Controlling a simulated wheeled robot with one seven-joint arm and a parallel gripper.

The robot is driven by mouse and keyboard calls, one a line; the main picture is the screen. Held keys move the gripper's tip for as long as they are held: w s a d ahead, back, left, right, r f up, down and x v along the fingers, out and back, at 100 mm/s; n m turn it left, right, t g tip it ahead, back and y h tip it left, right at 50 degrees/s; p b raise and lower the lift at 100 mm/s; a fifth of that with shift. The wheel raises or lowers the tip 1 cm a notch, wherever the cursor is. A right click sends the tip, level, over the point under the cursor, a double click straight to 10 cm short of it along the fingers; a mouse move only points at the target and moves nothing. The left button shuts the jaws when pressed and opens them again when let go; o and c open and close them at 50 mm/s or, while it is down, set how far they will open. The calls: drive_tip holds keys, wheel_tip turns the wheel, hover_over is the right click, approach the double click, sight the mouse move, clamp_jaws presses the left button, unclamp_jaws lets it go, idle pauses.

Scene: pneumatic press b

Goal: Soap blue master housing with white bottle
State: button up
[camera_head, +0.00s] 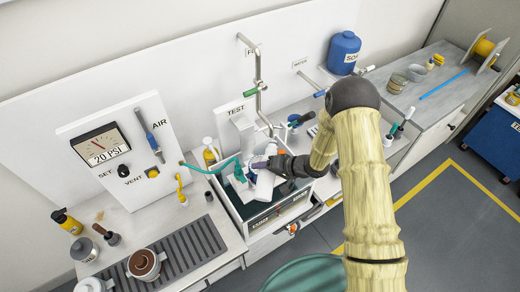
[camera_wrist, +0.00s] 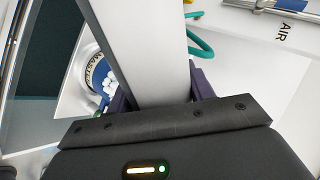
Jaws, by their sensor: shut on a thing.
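My gripper (camera_head: 285,166) is shut on the white bottle (camera_head: 264,184) and holds it tilted over the test tank. In the wrist view the bottle (camera_wrist: 145,45) fills the space between my gripper's dark fingers (camera_wrist: 160,92) and runs off the top edge. The blue master housing (camera_wrist: 96,74), with a ring lettered MASTER, shows just left of the bottle in the wrist view. White rounded blobs lie on its blue part beside the bottle. The bottle hides part of the housing; whether they touch cannot be told. In the head view the housing is mostly hidden behind bottle and gripper.
The open test tank (camera_head: 284,208) is below my gripper, with a TEST post (camera_head: 238,121) behind. A teal hose (camera_head: 205,170) runs from the air panel (camera_head: 121,150) at left. A pipe (camera_head: 259,85) rises behind. A blue soap jug (camera_head: 344,53) stands at the back right.

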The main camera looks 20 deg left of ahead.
drive_tip(key=d+f+m+t+h+b, duration=0.3)
drive_tip(key=d+f+m+b, duration=0.1)
drive_tip(key=d, duration=0.6)
drive_tip(key=w+d+f+m+t+h+b, duration=0.1)
drive_tip(key=d+f+m+t+h+b, duration=0.2)
drive_tip(key=d+m, duration=0.4)
drive_tip(key=d+f+m+t+h+b, duration=0.3)
drive_tip(key=d+f, duration=0.4)
drive_tip(key=d, duration=0.6)
drive_tip(key=m+h+b, duration=0.1)
drive_tip(key=m, duration=0.1)
drive_tip(key=shift+w+f+m+t+h+b, duration=0.2)
drive_tip(key=shift+m+t+h+b, duration=0.1)
drive_tip(key=shift+m+h+b, duration=0.1)
